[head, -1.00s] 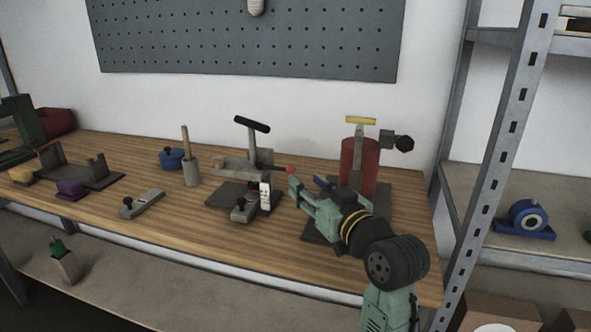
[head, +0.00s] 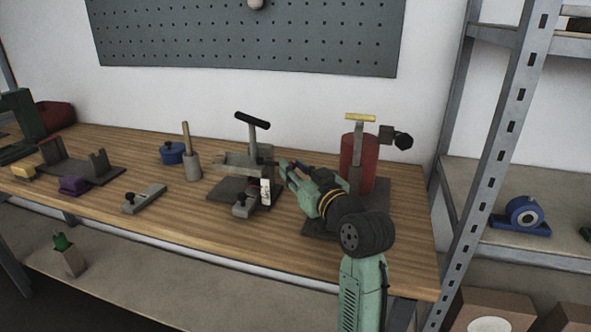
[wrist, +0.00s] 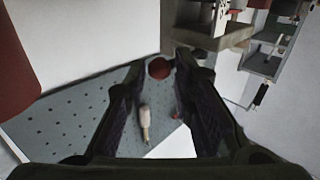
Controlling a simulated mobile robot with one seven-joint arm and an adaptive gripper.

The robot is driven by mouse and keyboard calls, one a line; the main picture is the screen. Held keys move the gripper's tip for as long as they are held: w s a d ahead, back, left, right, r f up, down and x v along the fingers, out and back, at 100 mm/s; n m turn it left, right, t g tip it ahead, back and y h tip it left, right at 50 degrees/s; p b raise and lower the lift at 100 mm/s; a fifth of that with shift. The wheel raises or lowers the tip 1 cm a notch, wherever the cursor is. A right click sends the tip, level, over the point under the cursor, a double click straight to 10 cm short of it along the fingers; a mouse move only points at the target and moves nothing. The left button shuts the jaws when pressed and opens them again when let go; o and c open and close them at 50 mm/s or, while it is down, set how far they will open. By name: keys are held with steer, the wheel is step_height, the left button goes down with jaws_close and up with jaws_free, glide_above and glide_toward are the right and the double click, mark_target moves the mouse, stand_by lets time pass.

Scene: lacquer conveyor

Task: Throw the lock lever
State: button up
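The lever's red ball knob (wrist: 159,68) shows in the wrist view, between my two fingertips, with a gap on each side. In the head view the knob is hidden behind my gripper (head: 286,170). My gripper is open, at the right side of a grey fixture (head: 236,162) with a black T-handle (head: 252,120). The fixture stands on a dark base plate (head: 227,190) on the bench. The lever's shaft is not clearly visible, and I cannot tell whether a finger touches the knob.
A red cylinder (head: 358,150) with a yellow-topped handle stands close behind my gripper. The wooden bench front (head: 200,235) is clear.

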jaws_close()
